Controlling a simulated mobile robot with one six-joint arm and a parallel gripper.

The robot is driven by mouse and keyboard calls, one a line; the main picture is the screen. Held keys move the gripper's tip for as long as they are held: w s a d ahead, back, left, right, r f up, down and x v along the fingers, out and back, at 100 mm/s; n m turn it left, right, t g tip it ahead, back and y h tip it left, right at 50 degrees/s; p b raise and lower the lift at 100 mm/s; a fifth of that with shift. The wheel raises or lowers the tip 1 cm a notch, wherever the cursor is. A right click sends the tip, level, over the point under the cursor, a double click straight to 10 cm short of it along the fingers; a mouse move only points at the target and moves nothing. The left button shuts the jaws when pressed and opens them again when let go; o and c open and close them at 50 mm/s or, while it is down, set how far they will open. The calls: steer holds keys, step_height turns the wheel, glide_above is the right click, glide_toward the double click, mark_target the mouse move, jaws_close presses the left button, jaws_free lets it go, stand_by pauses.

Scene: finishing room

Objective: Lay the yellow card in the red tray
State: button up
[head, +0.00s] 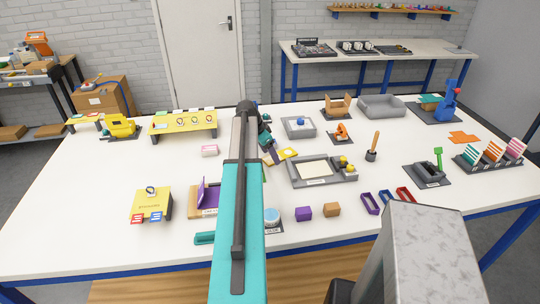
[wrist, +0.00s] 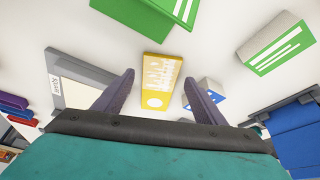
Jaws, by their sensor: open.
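The yellow card (wrist: 161,68) lies flat on the white table in the wrist view, with pale markings on its face. In the head view, a yellow piece that looks like it (head: 289,153) shows just right of my gripper (head: 271,157). My gripper is open; in the wrist view its two purple fingers (wrist: 158,84) stand to either side of the card's near part, with nothing held. I cannot tell the height gap. A small red open tray (head: 405,195) sits at the table's front right, beside a blue and a purple one.
In the wrist view a blue card (wrist: 212,92) lies close right of the yellow one; green pieces (wrist: 274,45) lie farther off. A grey tray with a pale panel (head: 313,170) stands right of my gripper. Purple and brown blocks (head: 304,213) sit near the front edge.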

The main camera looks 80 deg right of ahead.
steer(key=b+v, duration=0.3)
steer(key=v, duration=0.8)
steer(key=shift+r, duration=0.2)
stand_by(0.4)
